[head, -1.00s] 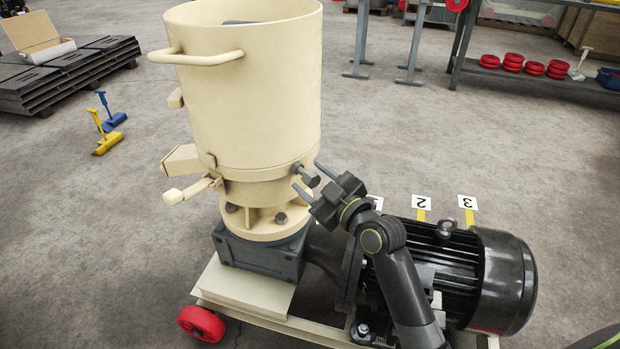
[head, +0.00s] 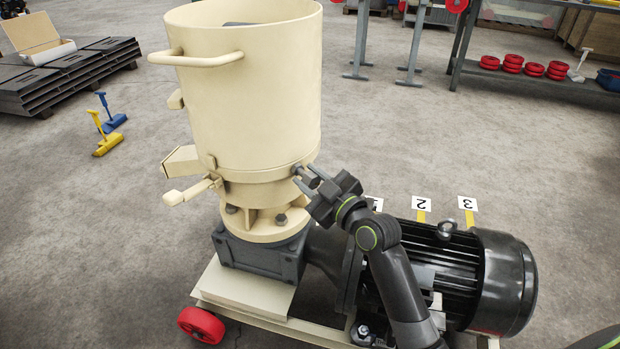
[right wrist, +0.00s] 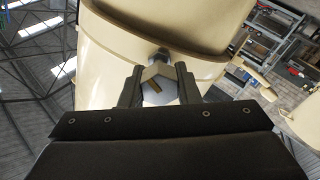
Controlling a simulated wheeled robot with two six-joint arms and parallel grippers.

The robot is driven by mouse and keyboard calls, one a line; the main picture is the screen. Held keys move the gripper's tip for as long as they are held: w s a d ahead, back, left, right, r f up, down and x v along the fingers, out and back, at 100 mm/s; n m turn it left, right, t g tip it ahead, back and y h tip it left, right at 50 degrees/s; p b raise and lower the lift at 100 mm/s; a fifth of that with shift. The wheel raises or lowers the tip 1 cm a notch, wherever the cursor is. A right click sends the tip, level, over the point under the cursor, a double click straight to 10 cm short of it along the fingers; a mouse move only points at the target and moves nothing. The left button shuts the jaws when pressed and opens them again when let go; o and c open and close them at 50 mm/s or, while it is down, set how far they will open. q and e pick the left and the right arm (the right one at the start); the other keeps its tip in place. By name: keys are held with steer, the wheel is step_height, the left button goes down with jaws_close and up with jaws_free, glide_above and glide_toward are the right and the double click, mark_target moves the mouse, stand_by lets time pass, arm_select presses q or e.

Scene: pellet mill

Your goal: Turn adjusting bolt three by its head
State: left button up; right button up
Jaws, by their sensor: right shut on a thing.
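The cream pellet mill (head: 250,100) stands upright with its hopper above a grey gearbox. An adjusting bolt (head: 299,170) sticks out of the right side of the hopper's lower ring. My right gripper (head: 307,180) is at the bolt, its two fingers on either side of the head. In the right wrist view, the hexagonal bolt head (right wrist: 160,86) sits between the two dark fingers, and the gripper is shut on it. The shank shows just behind the head, running to the cream ring. My left gripper is not in view.
A black motor (head: 460,270) lies just below and right of my right arm. Labels 2 (head: 421,204) and 3 (head: 468,204) stand behind it. A cream lever (head: 188,190) juts from the mill's left. Open floor surrounds the machine.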

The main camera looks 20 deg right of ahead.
steer(key=shift+m+p, duration=0.45)
steer(key=shift+m, duration=0.15)
steer(key=shift+r+m+p, duration=0.1)
steer(key=shift+m+p, duration=0.35)
steer(key=shift+m, duration=0.35)
steer(key=shift+m+p, duration=0.55)
steer(key=shift+m, duration=0.35)
steer(key=m+p, duration=0.1)
steer(key=m, duration=0.1)
steer(key=shift+m, duration=0.3)
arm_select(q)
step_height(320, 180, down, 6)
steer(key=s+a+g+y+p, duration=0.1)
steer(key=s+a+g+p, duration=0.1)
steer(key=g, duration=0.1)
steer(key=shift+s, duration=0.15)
arm_select(e)
steer(key=shift+d+m, duration=0.1)
steer(key=shift+m, duration=1.7)
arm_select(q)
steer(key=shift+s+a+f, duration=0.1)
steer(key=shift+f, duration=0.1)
